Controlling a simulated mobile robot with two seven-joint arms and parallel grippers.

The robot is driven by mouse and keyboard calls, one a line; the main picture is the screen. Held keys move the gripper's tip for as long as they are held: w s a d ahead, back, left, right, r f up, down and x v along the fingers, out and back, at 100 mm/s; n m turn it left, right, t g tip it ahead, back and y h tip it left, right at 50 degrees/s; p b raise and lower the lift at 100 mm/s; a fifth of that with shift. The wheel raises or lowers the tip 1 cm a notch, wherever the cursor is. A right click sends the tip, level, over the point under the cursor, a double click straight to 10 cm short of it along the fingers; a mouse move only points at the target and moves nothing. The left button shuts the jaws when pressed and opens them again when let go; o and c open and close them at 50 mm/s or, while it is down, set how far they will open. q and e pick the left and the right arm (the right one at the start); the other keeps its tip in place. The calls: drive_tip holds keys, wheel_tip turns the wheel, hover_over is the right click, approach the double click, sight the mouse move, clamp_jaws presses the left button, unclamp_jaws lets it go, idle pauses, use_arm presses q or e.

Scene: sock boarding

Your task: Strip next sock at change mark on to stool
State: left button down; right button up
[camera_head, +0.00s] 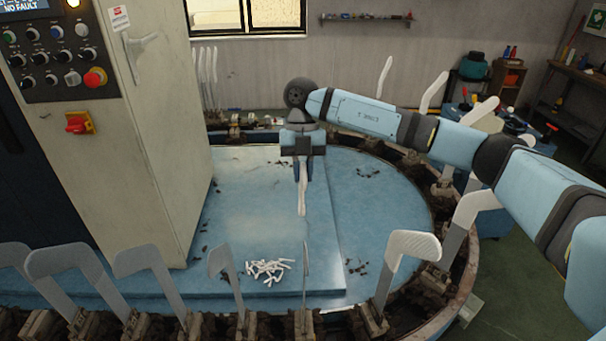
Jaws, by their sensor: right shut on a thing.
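My right gripper (302,171) is above the blue round platform, shut on a white sock (302,198) that hangs down narrow from its fingers. The sock's lower end hangs in front of the platform; I cannot tell whether it touches it. A leg-shaped board with a white ribbed sock (412,243) stands at the near right of the ring. A second pale sock-covered board (474,208) stands behind it. I cannot make out a stool or a change mark. My left gripper is out of view.
A pile of small white pieces (267,269) lies on the blue platform (385,215). Dark crumbs are scattered there. A tall machine cabinet (165,120) with a control panel (52,55) blocks the left. A thin upright board (305,270) stands near the front centre.

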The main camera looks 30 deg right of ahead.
wheel_tip(320, 180, up, 10)
drive_tip(key=p, duration=0.5)
drive_tip(key=shift+s+a+f+p, duration=0.2)
drive_tip(key=shift+s+f+p, duration=0.05)
drive_tip(key=shift+s+p, duration=0.2)
